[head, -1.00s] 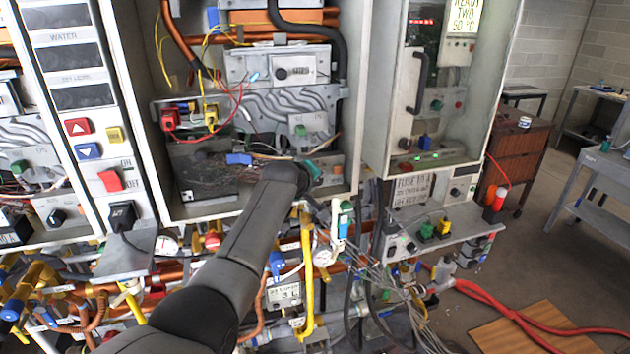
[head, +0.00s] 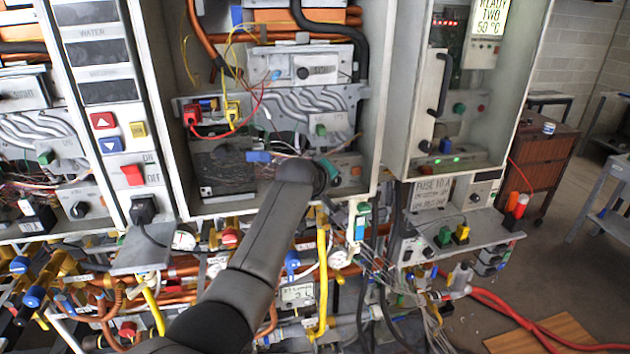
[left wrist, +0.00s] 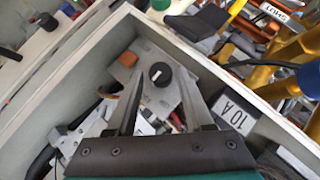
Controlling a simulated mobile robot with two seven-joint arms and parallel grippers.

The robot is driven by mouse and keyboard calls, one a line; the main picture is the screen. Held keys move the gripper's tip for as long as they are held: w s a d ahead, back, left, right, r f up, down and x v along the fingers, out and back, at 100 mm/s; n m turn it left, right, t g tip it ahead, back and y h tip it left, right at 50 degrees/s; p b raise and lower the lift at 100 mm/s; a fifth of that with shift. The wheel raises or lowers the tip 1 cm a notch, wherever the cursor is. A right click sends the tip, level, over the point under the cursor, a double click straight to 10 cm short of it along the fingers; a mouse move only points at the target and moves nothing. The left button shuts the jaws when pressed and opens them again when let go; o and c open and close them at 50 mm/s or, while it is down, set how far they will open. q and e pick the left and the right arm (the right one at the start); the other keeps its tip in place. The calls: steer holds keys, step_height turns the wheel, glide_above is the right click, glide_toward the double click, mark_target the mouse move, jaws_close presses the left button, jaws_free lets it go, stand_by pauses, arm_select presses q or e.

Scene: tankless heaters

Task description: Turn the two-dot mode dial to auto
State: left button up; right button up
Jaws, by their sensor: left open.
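A black round dial (left wrist: 160,74) with a pale pointer mark sits on a grey plate inside an open cabinet in the left wrist view. I cannot make out dots on it. My left gripper (left wrist: 158,66) is open, its two fingers on either side of the dial with gaps; contact is not visible. In the head view my left arm reaches into the lower part of the middle cabinet, and the gripper (head: 328,174) is mostly hidden behind its own wrist. My right gripper is not in view.
Red and yellow wires (head: 236,118) hang above my wrist. Pipes and valves crowd below.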

arm_select(q)
steer(key=b+v, duration=0.1)
steer(key=v, duration=1.2)
steer(key=shift+s, duration=0.2)
